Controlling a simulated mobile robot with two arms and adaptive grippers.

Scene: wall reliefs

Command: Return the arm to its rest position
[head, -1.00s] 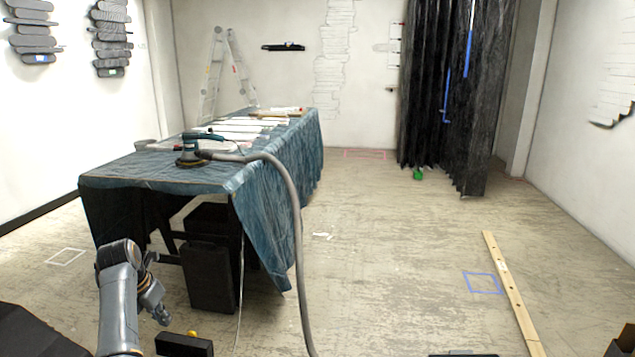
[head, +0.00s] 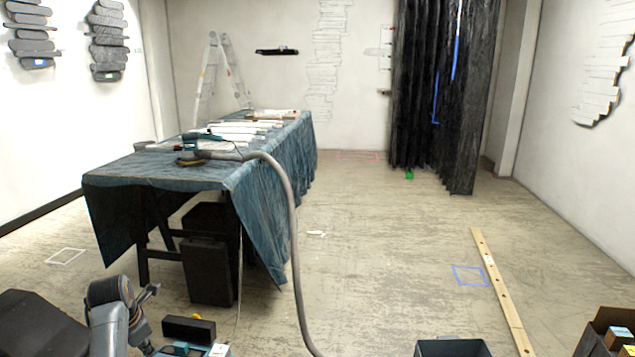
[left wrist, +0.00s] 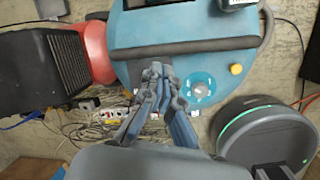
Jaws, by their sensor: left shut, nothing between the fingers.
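My left arm (head: 108,315) comes in at the lower left of the head view, bent, in front of the covered table. My left gripper (left wrist: 155,75) shows in the left wrist view with its fingers together and nothing between them. It hangs over a teal rounded machine (left wrist: 190,65) with a dark bar and a yellow knob. The fingertips are small and hard to make out in the head view. My right gripper is not in view.
A table with a blue cloth (head: 265,190) stands left of centre, with a sander (head: 190,150) on it. A grey hose (head: 292,240) hangs to the floor. A wooden plank (head: 495,280) lies at right. An open box (head: 600,325) sits lower right. Mid-floor is mostly clear.

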